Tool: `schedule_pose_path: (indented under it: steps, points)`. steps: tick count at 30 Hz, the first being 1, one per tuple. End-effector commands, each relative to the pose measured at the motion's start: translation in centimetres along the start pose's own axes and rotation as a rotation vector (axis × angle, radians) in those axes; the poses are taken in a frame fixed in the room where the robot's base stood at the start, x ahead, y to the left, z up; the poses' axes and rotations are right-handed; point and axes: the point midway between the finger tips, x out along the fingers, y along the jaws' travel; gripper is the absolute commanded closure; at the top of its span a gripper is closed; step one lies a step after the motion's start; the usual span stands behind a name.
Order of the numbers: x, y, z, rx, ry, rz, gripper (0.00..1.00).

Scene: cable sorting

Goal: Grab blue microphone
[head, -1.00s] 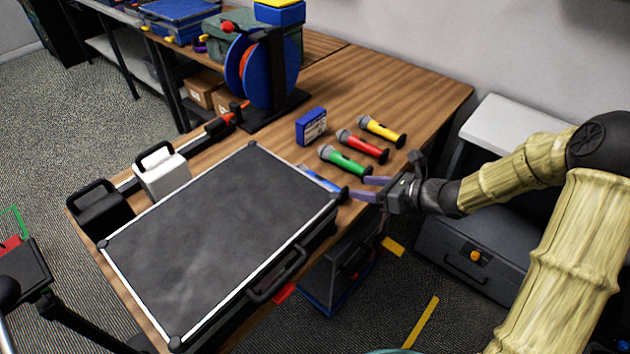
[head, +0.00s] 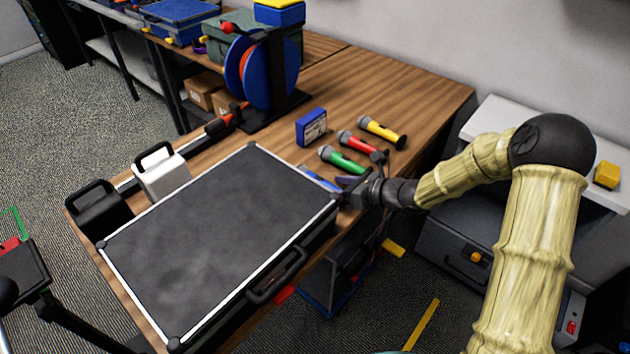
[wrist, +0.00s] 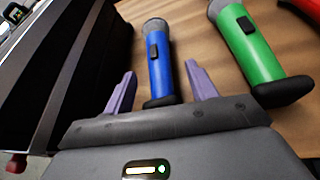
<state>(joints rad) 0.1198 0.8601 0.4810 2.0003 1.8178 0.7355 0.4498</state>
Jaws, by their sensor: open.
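The blue microphone (wrist: 158,58) lies on the table between the two purple fingers of my gripper (wrist: 161,88) in the wrist view. The fingers stand apart on either side of its handle, with a gap showing on both sides. In the head view only part of the blue microphone (head: 318,177) shows beside the large case; my gripper (head: 347,184) hides its near end. My gripper is open.
A large black case (head: 220,240) stands close on the left of the blue microphone. A green microphone (head: 342,160), a red one (head: 357,143) and a yellow one (head: 381,131) lie to its right and behind. A blue box (head: 311,127) stands beyond them.

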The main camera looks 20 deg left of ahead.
Motion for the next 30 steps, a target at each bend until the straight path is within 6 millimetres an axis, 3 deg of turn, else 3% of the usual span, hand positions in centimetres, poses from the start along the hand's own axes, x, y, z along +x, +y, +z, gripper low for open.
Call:
schedule_pose_path:
  steps: [3,6,22,30]
  points:
    - [1.8,0.0,-0.1,0.0,0.001,0.002,0.43]
    - [2.5,0.0,-0.1,-0.002,0.001,0.0,0.43]
    - [2.5,0.0,-0.1,-0.001,0.001,0.0,0.43]
    - [2.5,0.0,0.0,-0.001,-0.001,0.0,0.92]
